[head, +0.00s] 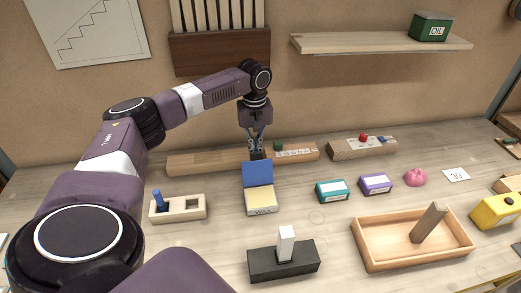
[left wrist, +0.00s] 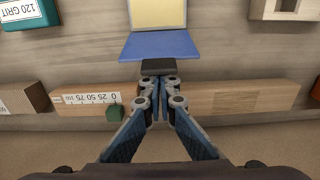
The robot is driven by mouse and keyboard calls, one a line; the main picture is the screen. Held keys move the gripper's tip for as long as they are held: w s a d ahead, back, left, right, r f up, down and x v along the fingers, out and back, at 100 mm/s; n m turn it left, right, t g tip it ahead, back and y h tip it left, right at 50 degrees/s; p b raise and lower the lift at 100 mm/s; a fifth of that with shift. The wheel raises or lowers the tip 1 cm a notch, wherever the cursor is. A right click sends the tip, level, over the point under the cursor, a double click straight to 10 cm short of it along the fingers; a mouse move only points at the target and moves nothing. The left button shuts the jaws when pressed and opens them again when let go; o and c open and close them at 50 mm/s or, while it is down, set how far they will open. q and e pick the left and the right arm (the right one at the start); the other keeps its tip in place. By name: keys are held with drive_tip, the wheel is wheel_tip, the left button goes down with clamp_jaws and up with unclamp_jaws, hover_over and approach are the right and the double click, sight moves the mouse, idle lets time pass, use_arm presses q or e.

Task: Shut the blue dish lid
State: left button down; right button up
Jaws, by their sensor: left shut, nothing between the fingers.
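The blue lid (head: 258,173) stands raised at the back edge of a small cream-coloured dish (head: 261,203) with a label on its front. The left wrist view shows the blue lid (left wrist: 160,46) too, with the cream dish (left wrist: 158,13) beyond it. My left gripper (head: 257,154) points down just behind the lid's top edge. Its fingers are together and empty. In the left wrist view the fingertips (left wrist: 157,67) are close to the lid's edge; whether they touch it I cannot tell. My right gripper is not in view.
A long wooden beam with a scale (head: 295,153) lies behind the lid. A peg block (head: 178,208) is to the left, a teal box (head: 332,191) and purple box (head: 375,184) to the right. A black block (head: 283,264) with a white peg and a wooden tray (head: 371,257) are in front.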

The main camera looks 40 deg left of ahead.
use_arm(q)
drive_tip(key=shift+d, duration=0.1)
drive_tip(key=shift+s+d+r+p, duration=0.15)
drive_tip(key=shift+s+d+p, duration=0.75)
drive_tip(key=shift+p, duration=0.35)
drive_tip(key=s+d+r+p, duration=0.2)
drive_tip(key=r+p, duration=0.4)
drive_tip(key=p, duration=0.3)
drive_tip(key=shift+s+d+r+p, duration=0.15)
drive_tip(key=shift+d+r+p, duration=0.25)
drive_tip(key=shift+d, duration=0.2)
drive_tip(key=shift+s+f, duration=0.1)
drive_tip(key=shift+f, duration=0.05)
idle(0.5)
